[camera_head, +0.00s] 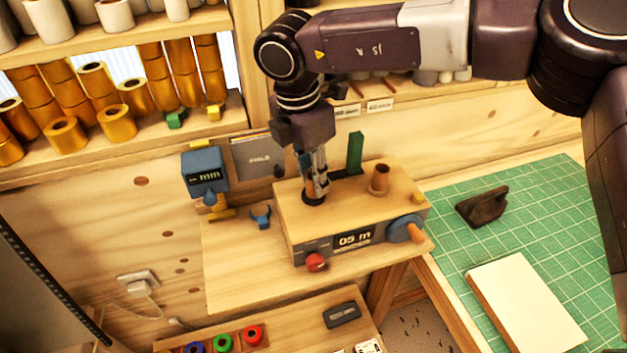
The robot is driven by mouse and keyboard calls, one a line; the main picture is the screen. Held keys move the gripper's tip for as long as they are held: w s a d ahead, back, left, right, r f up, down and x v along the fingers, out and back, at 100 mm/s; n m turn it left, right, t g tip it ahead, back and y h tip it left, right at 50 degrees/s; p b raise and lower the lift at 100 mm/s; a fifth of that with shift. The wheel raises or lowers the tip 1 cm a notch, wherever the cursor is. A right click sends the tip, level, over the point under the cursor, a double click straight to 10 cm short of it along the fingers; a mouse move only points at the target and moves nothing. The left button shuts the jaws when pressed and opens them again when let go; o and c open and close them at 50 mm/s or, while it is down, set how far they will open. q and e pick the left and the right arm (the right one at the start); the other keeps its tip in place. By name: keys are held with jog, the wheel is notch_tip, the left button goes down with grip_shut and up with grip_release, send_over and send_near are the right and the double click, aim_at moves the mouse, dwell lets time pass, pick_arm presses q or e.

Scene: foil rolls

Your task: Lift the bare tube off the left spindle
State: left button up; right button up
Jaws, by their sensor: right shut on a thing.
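My right gripper (318,187) reaches down from above to the left spindle of the wooden winding machine (347,213). It is shut on the bare tube (311,188), a small brown tube mostly hidden by the fingers. The tube stands about upright just over the dark round base of the left spindle (313,200). I cannot tell whether it is clear of the spindle. A brown tapered piece (380,178) stands on the right of the machine's top. My left gripper is not in view.
A green upright post (355,152) stands close behind the gripper. A blue gauge (205,172) is at the left, and a blue crank (406,229) at the machine's right. Shelves of gold rolls (66,135) fill the upper left. A green mat (520,222) lies right.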

jog(key=shift+r, duration=0.5)
notch_tip(320, 180, up, 7)
jog(key=b, duration=0.3)
jog(key=shift+w, duration=0.1)
notch_tip(320, 180, up, 12)
jog(key=b, duration=0.1)
